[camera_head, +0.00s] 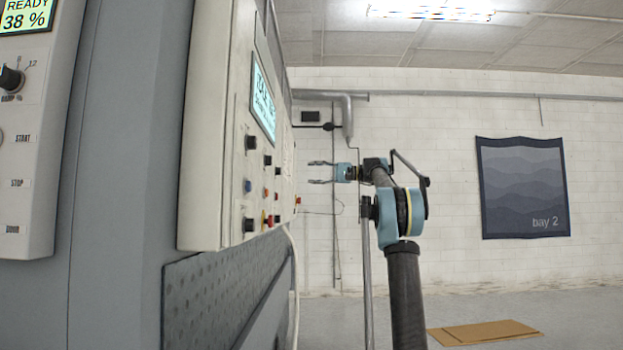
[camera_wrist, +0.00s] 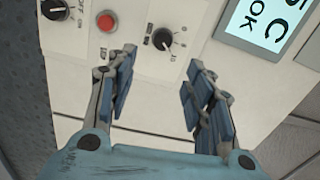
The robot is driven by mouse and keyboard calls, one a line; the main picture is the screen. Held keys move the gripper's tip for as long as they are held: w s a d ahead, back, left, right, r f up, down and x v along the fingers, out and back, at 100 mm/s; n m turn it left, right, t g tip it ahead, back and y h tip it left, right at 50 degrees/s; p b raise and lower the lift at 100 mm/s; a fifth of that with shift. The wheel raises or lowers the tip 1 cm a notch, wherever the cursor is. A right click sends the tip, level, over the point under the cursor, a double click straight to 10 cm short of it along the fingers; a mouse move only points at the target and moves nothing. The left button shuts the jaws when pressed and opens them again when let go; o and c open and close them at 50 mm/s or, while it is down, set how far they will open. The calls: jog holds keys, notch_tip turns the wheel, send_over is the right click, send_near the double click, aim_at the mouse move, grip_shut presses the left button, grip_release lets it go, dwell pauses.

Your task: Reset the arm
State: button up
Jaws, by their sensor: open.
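My gripper (camera_head: 320,172) is at the end of my raised arm in the head view, pointing left toward the control panel (camera_head: 212,130). Its two fingers are apart with nothing between them. In the wrist view my gripper (camera_wrist: 160,85) is also open. A black knob (camera_wrist: 162,39) shows just past the fingertips, between them, and I see no finger touching it. A red button (camera_wrist: 106,21) and another black knob (camera_wrist: 55,9) sit to its left. A display (camera_wrist: 265,25) reading "OK" is at the upper right.
A grey machine body (camera_head: 115,170) and a second panel (camera_head: 28,130) with a "READY 38 %" screen fill the left side. A hose (camera_head: 294,270) hangs below the panel. A flat brown board (camera_head: 484,332) lies on the floor.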

dwell(0.3)
jog(key=s+f+m+h, duration=0.1)
jog(key=s+f+h, duration=0.7)
jog(key=s+f, duration=1.8)
jog(key=s+d+f+h, duration=0.3)
jog(key=s+d+f, duration=0.2)
jog(key=s+f, duration=0.4)
jog(key=s+d+f+t+h, duration=0.1)
jog(key=s+d+f+h, duration=0.2)
jog(key=s+f, duration=0.6)
jog(key=s+d+f+h, duration=0.4)
jog(key=s+d+f, duration=0.3)
jog(key=f, duration=1.6)
jog(key=shift+s+n+t, duration=0.3)
jog(key=shift+s+t, duration=0.1)
jog(key=shift+s, duration=0.55)
jog(key=shift+w+f, duration=0.25)
jog(key=shift+w, duration=0.2)
